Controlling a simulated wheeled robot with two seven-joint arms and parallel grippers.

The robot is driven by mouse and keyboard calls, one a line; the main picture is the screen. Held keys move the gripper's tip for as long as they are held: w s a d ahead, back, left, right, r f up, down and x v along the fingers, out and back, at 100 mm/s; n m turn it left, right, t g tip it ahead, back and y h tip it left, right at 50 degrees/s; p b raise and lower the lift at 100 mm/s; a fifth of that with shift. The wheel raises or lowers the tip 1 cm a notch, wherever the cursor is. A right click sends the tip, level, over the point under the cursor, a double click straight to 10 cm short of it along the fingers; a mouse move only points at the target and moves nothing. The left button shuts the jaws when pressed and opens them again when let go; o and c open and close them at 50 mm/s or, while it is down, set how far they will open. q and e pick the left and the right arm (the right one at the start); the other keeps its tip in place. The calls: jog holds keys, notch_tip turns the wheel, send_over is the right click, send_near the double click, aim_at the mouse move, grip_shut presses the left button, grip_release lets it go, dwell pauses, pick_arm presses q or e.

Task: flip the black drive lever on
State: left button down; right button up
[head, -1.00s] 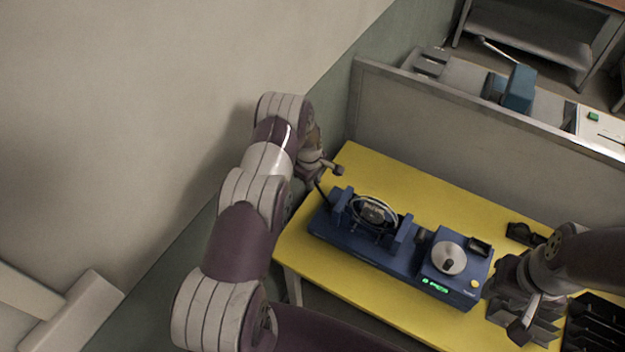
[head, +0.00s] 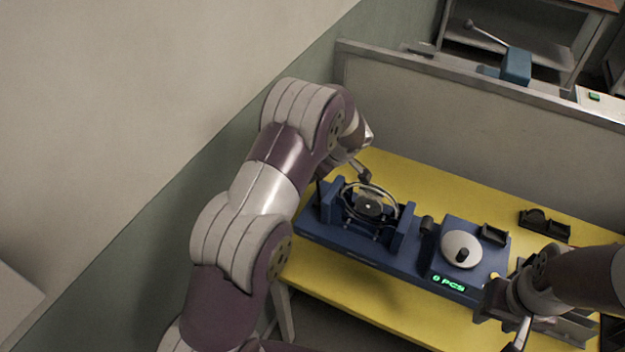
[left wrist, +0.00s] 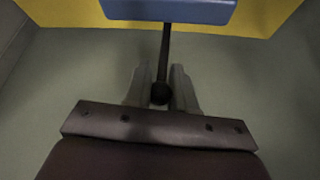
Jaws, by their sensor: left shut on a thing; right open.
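The blue machine (head: 345,240) stands on the yellow table and carries a wire ring, a round silver dial and a green lit display reading "0 PCS". The black drive lever is a thin rod with a dark ball knob. In the left wrist view the lever (left wrist: 165,50) runs from the blue machine's edge down to its knob. My left gripper (left wrist: 159,92) is shut on the knob, one finger on each side. In the head view my left arm partly hides that gripper at the machine's left end. My right gripper (head: 502,322) is open near the table's front right.
The yellow table (head: 420,195) has free room behind the machine. A small black holder (head: 545,224) sits at the back right. A grey partition (head: 450,120) stands along the table's far side, and a wall is on the left.

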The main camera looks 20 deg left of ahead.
pick_arm(q)
jog(key=shift+s+f, duration=0.2)
jog(key=shift+f, duration=0.05)
jog(key=c, duration=1)
grip_release()
jog(key=shift+c, duration=0.2)
jog(key=shift+r, duration=0.1)
jog(key=shift+w, duration=0.1)
jog(key=shift+d+r, duration=0.15)
jog(key=shift+r, duration=0.2)
jog(key=p+v, duration=0.1)
jog(key=v, duration=1.1)
jog(key=shift+c, duration=0.3)
